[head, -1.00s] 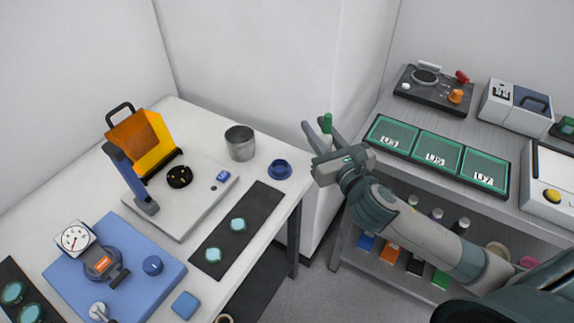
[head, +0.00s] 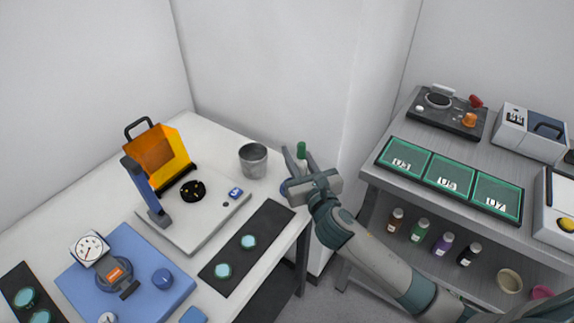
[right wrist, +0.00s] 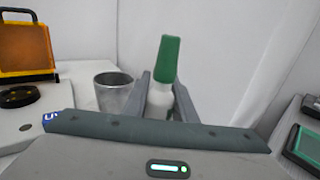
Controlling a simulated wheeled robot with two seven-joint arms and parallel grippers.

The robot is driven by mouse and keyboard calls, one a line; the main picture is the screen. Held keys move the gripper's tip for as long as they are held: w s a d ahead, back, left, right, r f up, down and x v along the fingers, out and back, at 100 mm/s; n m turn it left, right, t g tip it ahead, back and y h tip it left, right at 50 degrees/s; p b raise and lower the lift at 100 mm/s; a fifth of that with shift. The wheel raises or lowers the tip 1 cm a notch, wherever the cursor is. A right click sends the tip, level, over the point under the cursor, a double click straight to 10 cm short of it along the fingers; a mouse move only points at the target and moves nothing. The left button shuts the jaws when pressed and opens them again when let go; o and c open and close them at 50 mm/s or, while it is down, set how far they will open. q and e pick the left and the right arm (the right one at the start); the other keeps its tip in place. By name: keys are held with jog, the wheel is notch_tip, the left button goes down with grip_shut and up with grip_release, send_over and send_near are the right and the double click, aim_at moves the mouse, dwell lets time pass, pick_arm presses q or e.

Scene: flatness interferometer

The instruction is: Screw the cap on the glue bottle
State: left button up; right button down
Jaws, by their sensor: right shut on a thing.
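My right gripper (head: 299,170) is shut on the glue bottle (right wrist: 160,100), a white bottle with a tall green tapered cap (right wrist: 168,60) on top. The bottle stands roughly upright between the fingers, with a slight tilt in the right wrist view. In the head view the green cap (head: 301,150) shows above the fingers, and most of the bottle is hidden. I cannot tell how tightly the cap sits. A round blue holder (head: 283,187) on the white table's right edge is mostly hidden behind the gripper. My left gripper is not in view.
A metal cup (head: 253,160) stands close left of the gripper. An orange-shielded instrument (head: 160,155) and a dark mat (head: 230,275) with teal discs are on the white table. A grey bench (head: 370,178) at right carries green trays, with several small bottles below.

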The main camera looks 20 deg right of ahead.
jog(key=shift+w+a+f, duration=0.75)
jog(key=shift+w+a, duration=0.15)
jog(key=shift+w, duration=0.05)
jog(key=shift+f, duration=2)
jog(key=shift+f, duration=0.15)
jog(key=c, duration=1.5)
grip_release()
jog(key=shift+o, duration=0.2)
